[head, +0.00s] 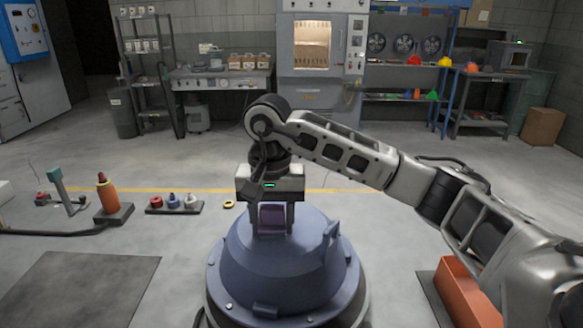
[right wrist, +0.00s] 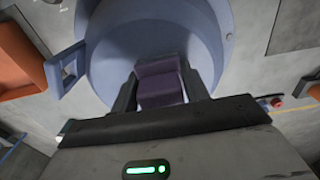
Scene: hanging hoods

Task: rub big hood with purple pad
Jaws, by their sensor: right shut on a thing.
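The big hood (head: 285,262) is a blue-grey dome with a wide rim and side lugs, at the lower middle of the head view. The purple pad (head: 271,218) is a small block between the fingers of my right gripper (head: 270,228), which is shut on it. The gripper points down at the upper part of the hood. In the right wrist view the pad (right wrist: 160,82) lies in front of the hood's blue surface (right wrist: 125,25); I cannot tell for sure whether they touch. My left gripper is not in view.
An orange bin (head: 462,290) stands right of the hood. An orange bottle-like tool (head: 107,194) and a small tray of coloured items (head: 174,206) are on the left. A dark mat (head: 80,288) lies at the lower left. Shelves and benches line the back wall.

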